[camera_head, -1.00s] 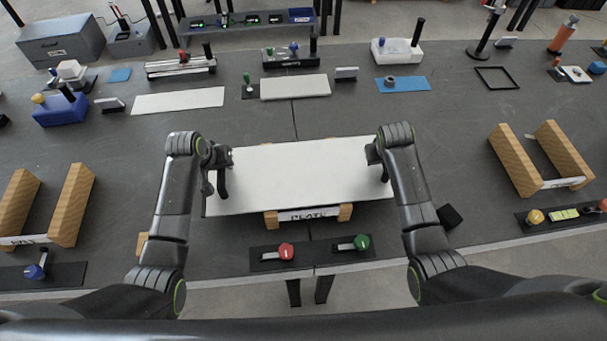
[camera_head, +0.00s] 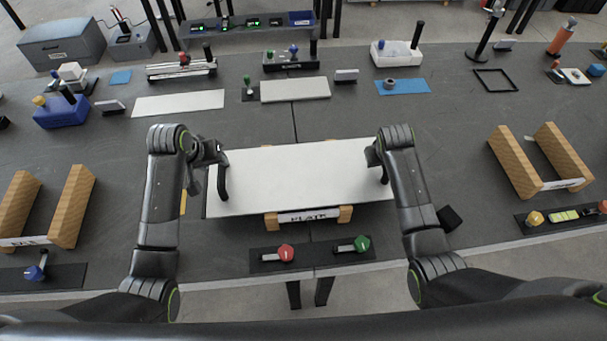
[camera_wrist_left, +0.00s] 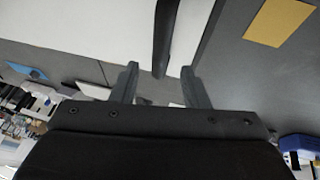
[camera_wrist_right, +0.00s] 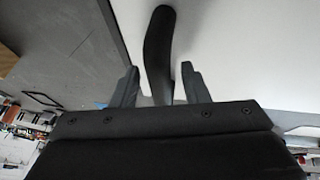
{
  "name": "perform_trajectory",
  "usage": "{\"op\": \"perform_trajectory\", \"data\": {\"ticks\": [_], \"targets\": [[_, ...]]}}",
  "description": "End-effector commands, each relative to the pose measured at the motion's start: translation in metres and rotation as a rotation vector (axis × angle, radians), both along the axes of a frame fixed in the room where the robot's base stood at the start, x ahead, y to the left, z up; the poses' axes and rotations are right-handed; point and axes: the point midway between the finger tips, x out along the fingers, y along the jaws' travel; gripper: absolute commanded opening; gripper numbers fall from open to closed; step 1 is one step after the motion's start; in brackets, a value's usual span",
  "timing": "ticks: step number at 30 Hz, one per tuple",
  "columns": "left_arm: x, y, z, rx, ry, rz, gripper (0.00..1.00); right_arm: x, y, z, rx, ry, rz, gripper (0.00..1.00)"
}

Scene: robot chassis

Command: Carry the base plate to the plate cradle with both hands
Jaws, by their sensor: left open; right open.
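The base plate (camera_head: 300,175), a wide pale sheet with a black upright handle near each end, lies level on the plate cradle (camera_head: 271,220), whose wooden blocks and "PLATE" label show at its front edge. My left gripper (camera_head: 206,160) is open just left of the left handle (camera_head: 222,182). In the left wrist view the left handle (camera_wrist_left: 164,40) lines up between the spread fingers, its end near their tips. My right gripper (camera_head: 373,157) is open at the right handle (camera_head: 384,172). In the right wrist view the right handle (camera_wrist_right: 158,50) reaches between its open fingers. Most of the cradle is hidden under the plate.
Wooden cradles stand at left (camera_head: 70,205) and right (camera_head: 555,165). A panel with red and green knobs (camera_head: 286,253) lies in front of the plate. Pale flat plates (camera_head: 178,102) and fixtures line the back. Dark tabletop is free on both sides of the plate.

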Motion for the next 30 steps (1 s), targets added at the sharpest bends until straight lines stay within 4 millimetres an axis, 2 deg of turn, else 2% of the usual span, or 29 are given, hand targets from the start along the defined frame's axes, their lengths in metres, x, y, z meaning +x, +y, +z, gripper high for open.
{"op": "perform_trajectory", "data": {"ticks": [3,9,17,23,30], "targets": [[-0.008,0.004,0.020,0.002,-0.004,0.000,0.41,0.000,0.000,0.000,0.000,0.000,0.000,0.41],[-0.019,0.008,0.043,0.000,-0.002,0.000,0.41,0.000,0.000,0.000,0.000,0.000,0.000,0.41],[-0.023,0.009,0.053,0.001,0.000,0.000,0.41,-0.002,0.001,0.005,0.000,-0.001,0.000,0.41],[-0.023,0.009,0.053,0.001,0.000,0.000,0.41,-0.011,0.005,0.027,0.001,-0.003,0.000,0.41],[-0.023,0.009,0.052,0.001,0.000,0.000,0.41,-0.028,0.012,0.067,0.001,-0.005,0.000,0.41]]}}
